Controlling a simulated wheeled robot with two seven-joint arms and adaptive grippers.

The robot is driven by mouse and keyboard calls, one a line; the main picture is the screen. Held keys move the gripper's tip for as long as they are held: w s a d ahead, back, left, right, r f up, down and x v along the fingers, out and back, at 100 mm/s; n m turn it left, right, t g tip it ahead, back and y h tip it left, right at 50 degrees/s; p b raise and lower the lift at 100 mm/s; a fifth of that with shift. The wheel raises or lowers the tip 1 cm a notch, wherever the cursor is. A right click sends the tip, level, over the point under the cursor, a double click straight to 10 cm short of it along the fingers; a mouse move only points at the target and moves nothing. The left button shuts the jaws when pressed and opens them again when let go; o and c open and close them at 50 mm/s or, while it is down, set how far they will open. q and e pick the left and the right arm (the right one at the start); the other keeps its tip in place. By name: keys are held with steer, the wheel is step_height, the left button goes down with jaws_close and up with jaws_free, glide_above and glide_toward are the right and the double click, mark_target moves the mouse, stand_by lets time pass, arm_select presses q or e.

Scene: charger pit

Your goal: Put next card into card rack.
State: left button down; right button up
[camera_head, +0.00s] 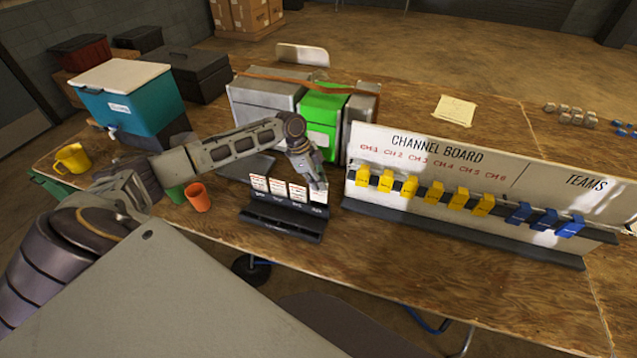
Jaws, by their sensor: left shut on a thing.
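The black card rack (283,224) stands on the table at the centre of the head view. White cards with red print stand upright in a row in it, among them the leftmost card (259,183) and the card at the third place (298,191). My left gripper (319,184) points down over the rack's right end. It is shut on the rightmost card (318,197), which is upright in line with the others. The fingers cover its top, and I cannot tell whether it is fully seated. My right gripper is not in view.
The channel board (440,160) with yellow and blue radios stands close on the right. Green and grey cases (320,112) stand behind the rack. An orange cup (198,198) and a yellow mug (73,158) are on the left. The tabletop in front is clear.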

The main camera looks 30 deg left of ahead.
arm_select(q)
steer(key=shift+f+b, duration=0.35)
steer(key=shift+f, duration=1.4)
steer(key=shift+f, duration=0.15)
steer(key=c, duration=1.5)
jaws_free()
steer(key=shift+v, duration=6)
steer(key=shift+s, duration=0.1)
